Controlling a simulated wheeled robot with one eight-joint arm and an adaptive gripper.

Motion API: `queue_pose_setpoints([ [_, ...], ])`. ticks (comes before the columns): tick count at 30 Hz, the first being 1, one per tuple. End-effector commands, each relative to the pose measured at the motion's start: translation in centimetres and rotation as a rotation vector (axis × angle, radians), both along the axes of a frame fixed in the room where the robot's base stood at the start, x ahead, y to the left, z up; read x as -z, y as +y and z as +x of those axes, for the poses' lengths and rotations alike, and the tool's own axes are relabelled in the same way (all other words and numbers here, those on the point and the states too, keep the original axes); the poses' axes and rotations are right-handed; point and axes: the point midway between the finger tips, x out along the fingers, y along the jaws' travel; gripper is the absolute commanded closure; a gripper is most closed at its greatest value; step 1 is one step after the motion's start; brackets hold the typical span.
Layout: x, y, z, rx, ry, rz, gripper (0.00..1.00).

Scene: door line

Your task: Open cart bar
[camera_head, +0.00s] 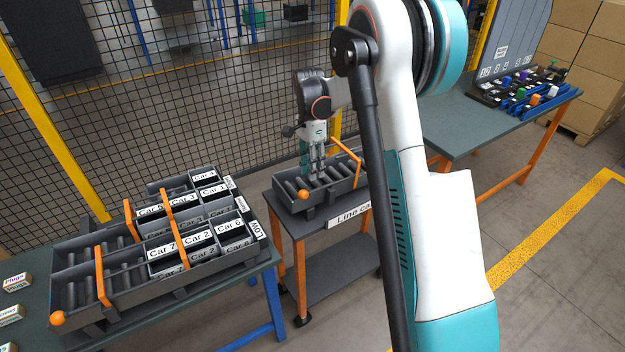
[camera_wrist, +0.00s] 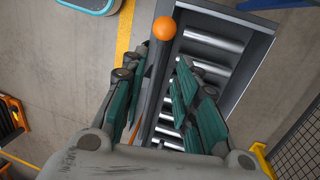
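The line cart (camera_head: 345,217) stands mid-view in the head view, with a grey roller tray (camera_head: 290,197) on top. An orange bar (camera_head: 346,150) rises over the tray's right part. My gripper (camera_head: 317,179) points down over the tray, fingers apart. In the wrist view, the knob (camera_wrist: 164,28) shows just beyond my open fingertips (camera_wrist: 160,66). A narrow rail with orange on it (camera_wrist: 148,112) runs between my fingers beside the rollers (camera_wrist: 208,45). I cannot tell whether a finger touches it.
A table at left holds a roller rack (camera_head: 190,285) with several labelled car boxes (camera_head: 197,240) and orange bars. A bench (camera_head: 465,125) with coloured parts stands at right. A mesh fence (camera_head: 215,110) runs behind the cart. The floor at right is clear.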

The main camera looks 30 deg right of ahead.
Motion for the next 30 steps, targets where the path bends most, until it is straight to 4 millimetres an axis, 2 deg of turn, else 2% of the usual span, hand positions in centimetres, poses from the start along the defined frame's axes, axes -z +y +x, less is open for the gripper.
queue_pose_setpoints([
  [1,-1.1,-0.1,0.2,0.0,0.0,0.0,0.72],
  [6,-4.1,-0.4,0.8,0.001,0.0,-0.001,0.72],
  [12,-6.0,-0.6,1.2,0.002,0.0,-0.001,0.72],
  [30,-6.4,-0.6,1.3,-0.001,-0.002,-0.002,0.72],
])
